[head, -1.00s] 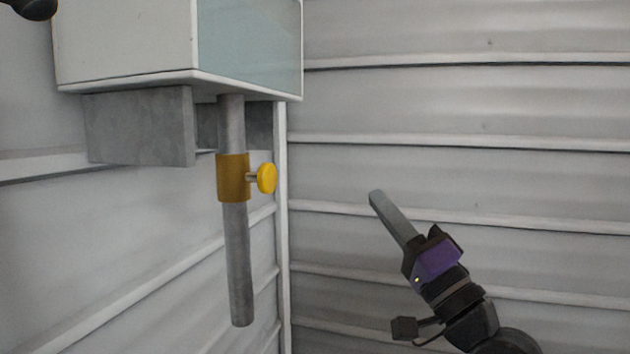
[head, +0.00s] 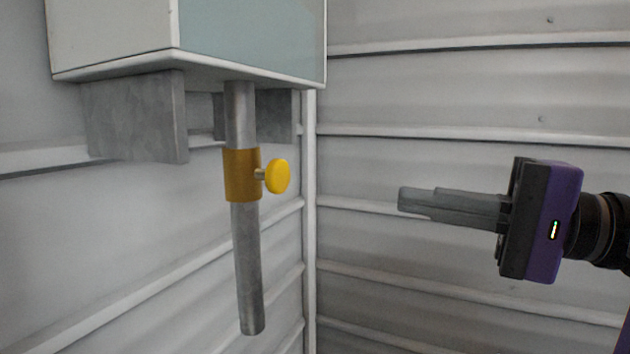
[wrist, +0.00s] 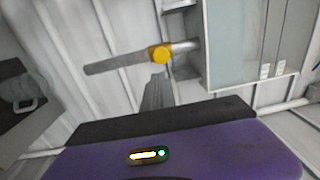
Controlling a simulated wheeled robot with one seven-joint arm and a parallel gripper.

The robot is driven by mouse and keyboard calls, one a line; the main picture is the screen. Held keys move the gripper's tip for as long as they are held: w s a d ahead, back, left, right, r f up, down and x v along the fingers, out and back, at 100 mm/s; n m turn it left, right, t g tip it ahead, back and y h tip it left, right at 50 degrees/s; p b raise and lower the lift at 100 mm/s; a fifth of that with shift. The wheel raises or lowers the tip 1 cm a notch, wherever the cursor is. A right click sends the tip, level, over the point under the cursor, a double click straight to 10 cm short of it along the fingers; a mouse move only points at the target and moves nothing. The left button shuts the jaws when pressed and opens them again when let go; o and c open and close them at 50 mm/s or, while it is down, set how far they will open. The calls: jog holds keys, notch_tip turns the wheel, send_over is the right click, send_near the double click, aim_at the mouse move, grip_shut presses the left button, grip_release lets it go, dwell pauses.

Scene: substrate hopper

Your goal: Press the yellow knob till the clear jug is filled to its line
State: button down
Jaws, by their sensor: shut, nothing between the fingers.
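The yellow knob (head: 278,176) sticks out to the right of a brass-coloured collar (head: 241,175) on a grey vertical pipe (head: 247,270). It also shows in the wrist view (wrist: 160,54), just beyond my fingertips. My gripper (head: 403,199) is shut and empty, level, pointing left toward the knob. A clear gap separates them in the head view. In the wrist view my fingers (wrist: 158,82) point at the knob. A pale see-through vessel with a handle, seemingly the clear jug (wrist: 18,92), is at the left edge of the wrist view. Its fill level cannot be read.
A white hopper box (head: 115,35) with a bluish clear front (head: 250,40) hangs above the pipe on grey brackets (head: 135,118). Corrugated white walls meet in a corner behind. A dark surface (wrist: 20,125) lies around the vessel. The space between gripper and knob is free.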

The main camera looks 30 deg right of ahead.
aim_at(284, 179)
dwell(0.4)
jog(key=p+x, duration=0.2)
jog(key=x, duration=1.2)
jog(key=shift+r, duration=0.1)
